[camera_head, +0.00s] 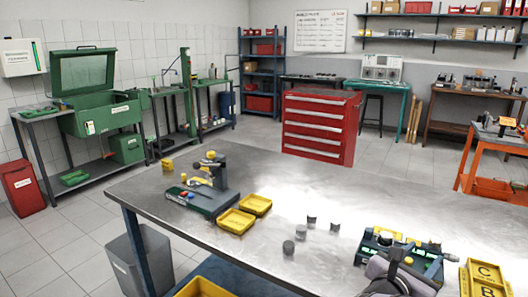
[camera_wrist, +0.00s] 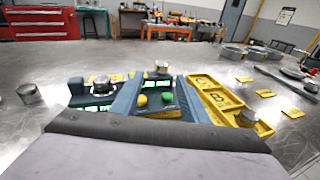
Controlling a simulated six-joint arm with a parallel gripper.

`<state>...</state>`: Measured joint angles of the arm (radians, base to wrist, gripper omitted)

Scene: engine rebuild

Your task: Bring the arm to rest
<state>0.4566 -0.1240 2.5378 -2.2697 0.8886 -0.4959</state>
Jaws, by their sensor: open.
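My gripper (camera_wrist: 157,88) shows in the wrist view with its two blue-grey fingers apart and nothing between them. Beyond the fingers is a dark bench device (camera_wrist: 98,88) with green-lit parts and a green and a yellow button. In the head view my grey wrist is at the bottom right, in front of this device (camera_head: 376,243) and over the steel workbench (camera_head: 290,180). The fingertips are hard to make out there. I cannot tell how high the gripper is above the device.
A yellow lettered tray (camera_head: 487,272) stands right of the device. Several grey cylindrical parts (camera_head: 288,247) stand mid-bench. Two yellow trays (camera_head: 236,221) and a dark fixture (camera_head: 212,190) are at left. A red tool cabinet (camera_head: 318,127) stands behind. The bench's back middle is clear.

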